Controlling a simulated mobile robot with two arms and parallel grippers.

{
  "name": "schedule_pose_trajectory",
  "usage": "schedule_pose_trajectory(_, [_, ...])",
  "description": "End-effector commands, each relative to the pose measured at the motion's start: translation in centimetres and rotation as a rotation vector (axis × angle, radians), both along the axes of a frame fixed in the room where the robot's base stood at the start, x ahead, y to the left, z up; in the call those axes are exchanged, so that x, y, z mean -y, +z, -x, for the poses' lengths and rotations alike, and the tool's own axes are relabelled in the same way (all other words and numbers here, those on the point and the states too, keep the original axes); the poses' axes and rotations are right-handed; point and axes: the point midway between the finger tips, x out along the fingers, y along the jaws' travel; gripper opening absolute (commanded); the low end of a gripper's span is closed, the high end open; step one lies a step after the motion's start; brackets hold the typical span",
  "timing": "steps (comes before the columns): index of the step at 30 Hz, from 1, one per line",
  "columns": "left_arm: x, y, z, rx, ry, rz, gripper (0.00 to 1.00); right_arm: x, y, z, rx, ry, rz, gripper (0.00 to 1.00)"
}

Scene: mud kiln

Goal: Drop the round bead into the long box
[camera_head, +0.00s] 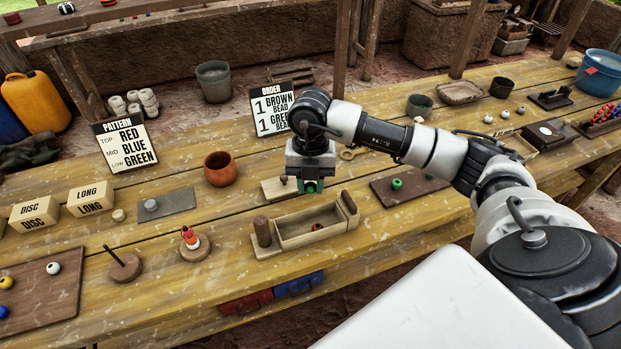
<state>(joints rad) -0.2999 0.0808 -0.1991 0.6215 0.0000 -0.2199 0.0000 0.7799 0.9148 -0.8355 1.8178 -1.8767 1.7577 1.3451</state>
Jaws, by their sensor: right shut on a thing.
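My right gripper (311,186) points down at the middle of the table, above and behind the open long wooden box (277,242). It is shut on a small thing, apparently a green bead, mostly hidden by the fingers. Green shows at the fingertips. The box has a round brown bead (317,227) inside, with dark brown blocks at its two ends. Another green bead (397,184) sits on a dark board to the right. My left gripper is not in view.
A wooden lid-like board with a knob (273,189) lies behind the box. An orange clay pot (220,169) stands to its left. A stacked figure on a round base (194,246) stands left of the box. The ORDER sign (270,111) stands behind.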

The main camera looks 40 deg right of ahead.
Motion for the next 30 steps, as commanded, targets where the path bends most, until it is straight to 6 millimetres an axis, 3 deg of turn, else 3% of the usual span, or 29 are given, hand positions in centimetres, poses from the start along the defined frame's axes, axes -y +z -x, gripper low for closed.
schedule_pose_trajectory(1, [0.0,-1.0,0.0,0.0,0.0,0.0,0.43,0.0,-1.2,0.0,-0.001,0.0,0.0,0.05])
schedule_pose_trajectory(6, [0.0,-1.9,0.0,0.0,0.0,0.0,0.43,0.0,-2.5,0.0,-0.001,0.001,0.001,0.05])
schedule_pose_trajectory(15, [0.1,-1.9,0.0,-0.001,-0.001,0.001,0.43,0.0,-2.6,0.0,-0.001,0.001,0.001,0.05])
schedule_pose_trajectory(16, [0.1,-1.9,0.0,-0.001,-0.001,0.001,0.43,0.0,-2.6,0.0,-0.001,0.001,0.001,0.3])
schedule_pose_trajectory(21, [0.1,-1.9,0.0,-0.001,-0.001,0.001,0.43,0.0,-2.6,0.0,-0.001,0.001,0.001,0.56])
schedule_pose_trajectory(30, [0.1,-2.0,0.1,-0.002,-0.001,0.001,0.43,0.0,-2.5,0.0,0.001,0.001,0.0,0.57])
